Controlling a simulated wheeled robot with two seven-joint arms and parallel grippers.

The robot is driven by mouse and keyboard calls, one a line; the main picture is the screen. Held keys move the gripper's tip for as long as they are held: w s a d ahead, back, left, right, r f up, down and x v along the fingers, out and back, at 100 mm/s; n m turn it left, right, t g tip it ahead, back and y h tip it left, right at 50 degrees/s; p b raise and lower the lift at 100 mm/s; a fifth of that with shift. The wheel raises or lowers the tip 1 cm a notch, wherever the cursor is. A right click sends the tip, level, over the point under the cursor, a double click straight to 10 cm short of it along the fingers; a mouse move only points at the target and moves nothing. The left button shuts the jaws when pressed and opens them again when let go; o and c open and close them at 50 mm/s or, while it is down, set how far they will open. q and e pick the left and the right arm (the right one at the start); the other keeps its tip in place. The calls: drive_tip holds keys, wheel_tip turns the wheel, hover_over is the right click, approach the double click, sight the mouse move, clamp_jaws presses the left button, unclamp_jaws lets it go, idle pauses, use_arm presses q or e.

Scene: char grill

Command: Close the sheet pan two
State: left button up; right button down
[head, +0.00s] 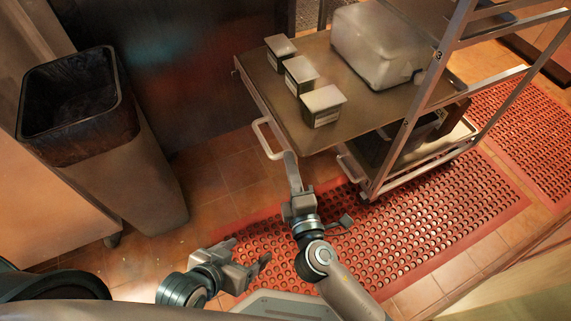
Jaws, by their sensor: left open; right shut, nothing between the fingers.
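A metal rack (407,132) stands at the right. Its upper sheet pan (345,116) sticks out to the left, carrying containers, with a pale loop handle (264,138) on its front side. A lower pan or shelf (430,158) with a similar handle (350,167) shows beneath it. I cannot tell which is sheet pan two. My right gripper (291,163) is shut and empty, its tips close to the upper handle's lower end; I cannot tell whether they touch. My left gripper (250,257) is open and empty, low over the mat, away from the rack.
Several lidded containers stand on the upper pan: small ones (299,75) and a large pale one (376,45). A tall bin (125,150) stands at left. A red perforated mat (440,215) covers the floor in front of the rack. Tiled floor (215,180) is open between bin and rack.

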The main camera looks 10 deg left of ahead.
sight(388, 122)
drive_tip(key=w+d, duration=0.5)
drive_tip(key=d, duration=0.3)
drive_tip(key=w+d+p, duration=0.1)
drive_tip(key=w+d, duration=0.4)
drive_tip(key=d, duration=0.3)
drive_tip(key=w+d, duration=0.6)
drive_tip(key=d, duration=0.2)
drive_tip(key=shift+p, duration=0.3)
drive_tip(key=shift+w+d, duration=0.35)
drive_tip(key=shift+d, duration=0.05)
use_arm(q)
drive_tip(key=shift+s+a+f+g+y, duration=0.25)
drive_tip(key=shift+s+a+g, duration=0.1)
drive_tip(key=shift+a, duration=0.15)
drive_tip(key=shift+s+a+f+g+y, duration=0.25)
drive_tip(key=shift+s+a+g, duration=0.1)
drive_tip(key=shift+a, duration=0.15)
use_arm(e)
drive_tip(key=shift+a, duration=0.1)
